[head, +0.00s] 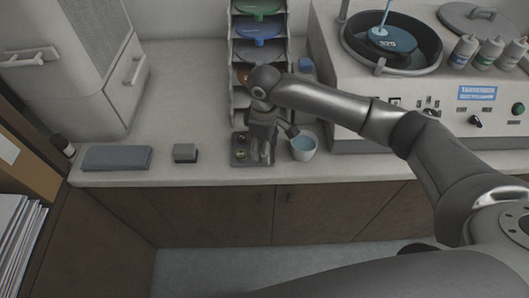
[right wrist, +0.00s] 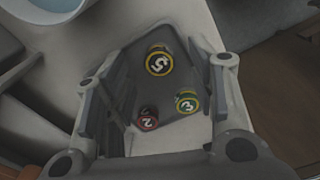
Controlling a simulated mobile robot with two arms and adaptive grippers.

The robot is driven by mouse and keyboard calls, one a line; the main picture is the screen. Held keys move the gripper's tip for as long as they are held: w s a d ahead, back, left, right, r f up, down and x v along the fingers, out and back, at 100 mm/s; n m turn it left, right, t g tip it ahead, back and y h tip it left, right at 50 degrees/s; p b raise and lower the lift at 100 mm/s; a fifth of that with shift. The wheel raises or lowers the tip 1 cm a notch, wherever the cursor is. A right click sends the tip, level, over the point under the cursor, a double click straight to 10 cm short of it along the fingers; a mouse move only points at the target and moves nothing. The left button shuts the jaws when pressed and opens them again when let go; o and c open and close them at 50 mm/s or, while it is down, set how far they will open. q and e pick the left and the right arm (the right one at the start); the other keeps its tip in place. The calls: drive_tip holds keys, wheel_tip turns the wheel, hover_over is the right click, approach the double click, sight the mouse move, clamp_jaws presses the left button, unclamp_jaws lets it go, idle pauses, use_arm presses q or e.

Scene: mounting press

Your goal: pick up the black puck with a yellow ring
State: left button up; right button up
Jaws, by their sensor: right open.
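A dark tray (right wrist: 180,130) on the counter holds several small round pucks with numbered tops. The puck with a yellow ring and the number 5 (right wrist: 158,62) sits at the tray's far side in the right wrist view. Another puck, also yellow-ringed with a bluish-green side (right wrist: 187,103), sits nearer, on the right. A red-ringed puck (right wrist: 147,120) sits at the lower left. My right gripper (right wrist: 163,95) is open and empty, its fingers spread over the tray and pucks. In the head view my right gripper (head: 264,152) hides part of the tray (head: 239,163). My left gripper is not in view.
A white bowl of bluish liquid (head: 303,147) stands just right of the tray. A small grey block (head: 185,153) and a flat grey pad (head: 117,158) lie to the left. A shelf rack (head: 232,75) stands behind, a polishing machine (head: 350,110) at right.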

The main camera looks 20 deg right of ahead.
drive_tip(key=shift+s+f, duration=0.15)
drive_tip(key=shift+f, duration=1.05)
